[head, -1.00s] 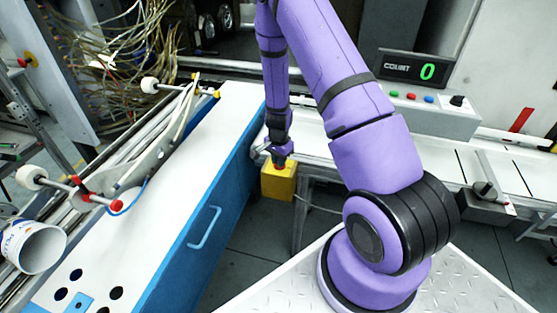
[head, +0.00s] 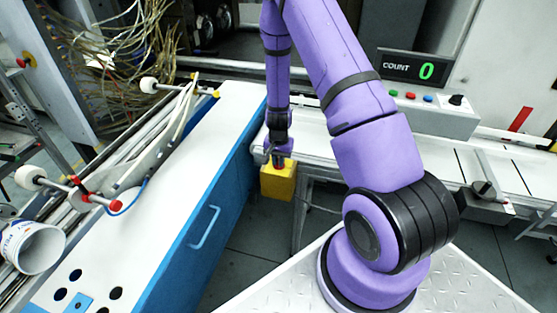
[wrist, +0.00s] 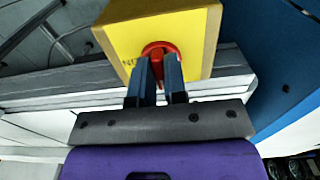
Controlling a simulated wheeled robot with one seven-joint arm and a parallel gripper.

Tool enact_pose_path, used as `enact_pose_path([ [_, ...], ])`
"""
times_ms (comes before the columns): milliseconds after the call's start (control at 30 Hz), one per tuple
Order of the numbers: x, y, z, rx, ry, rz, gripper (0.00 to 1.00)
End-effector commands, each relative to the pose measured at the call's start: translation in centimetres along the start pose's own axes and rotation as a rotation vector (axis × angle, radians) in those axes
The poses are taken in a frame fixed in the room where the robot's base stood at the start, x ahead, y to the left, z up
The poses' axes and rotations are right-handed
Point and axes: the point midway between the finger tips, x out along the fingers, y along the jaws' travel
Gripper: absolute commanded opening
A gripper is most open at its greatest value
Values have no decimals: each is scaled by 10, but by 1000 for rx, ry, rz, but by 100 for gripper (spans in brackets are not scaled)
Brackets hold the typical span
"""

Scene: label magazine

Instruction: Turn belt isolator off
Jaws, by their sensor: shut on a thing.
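The belt isolator is a yellow box (head: 278,184) at the end of the white conveyor, beside the blue cabinet. In the wrist view the yellow box (wrist: 190,32) fills the top middle, with a red rotary knob (wrist: 158,50) on its face. Part of a dark label shows left of the knob. My gripper (head: 278,160) is at the box's top in the head view. In the wrist view my gripper (wrist: 160,75) has its two fingers on either side of the knob's handle, shut on it. The fingers hide part of the knob, so its exact setting is unclear.
A blue cabinet (head: 203,215) with a white top stands close to the left of the box. The white conveyor (head: 325,150) runs off to the right. A control box (head: 425,115) with coloured buttons and a display reading 0 (head: 426,71) stand behind it.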

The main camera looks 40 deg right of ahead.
Motion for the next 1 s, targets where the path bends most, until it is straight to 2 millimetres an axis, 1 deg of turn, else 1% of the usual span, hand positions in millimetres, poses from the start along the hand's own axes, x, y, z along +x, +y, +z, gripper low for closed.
enact_pose_path([
  [200, 0, 0, -1, -1, 3, -1, 0],
  [233, 0, 0, -1, -1, 3, -1, 17],
  [267, 0, 0, -1, -1, 3, -1, 24],
  [300, 0, 0, -1, -1, 3, -1, 33],
  [333, 0, 0, -1, -1, 2, -1, 38],
  [667, -3, 0, 0, 0, 1, -1, 38],
  [767, -11, -1, -1, 0, 2, -1, 38],
  [833, -20, -1, -1, -1, 4, -2, 38],
  [1000, -49, -1, -1, -2, 4, -2, 38],
])
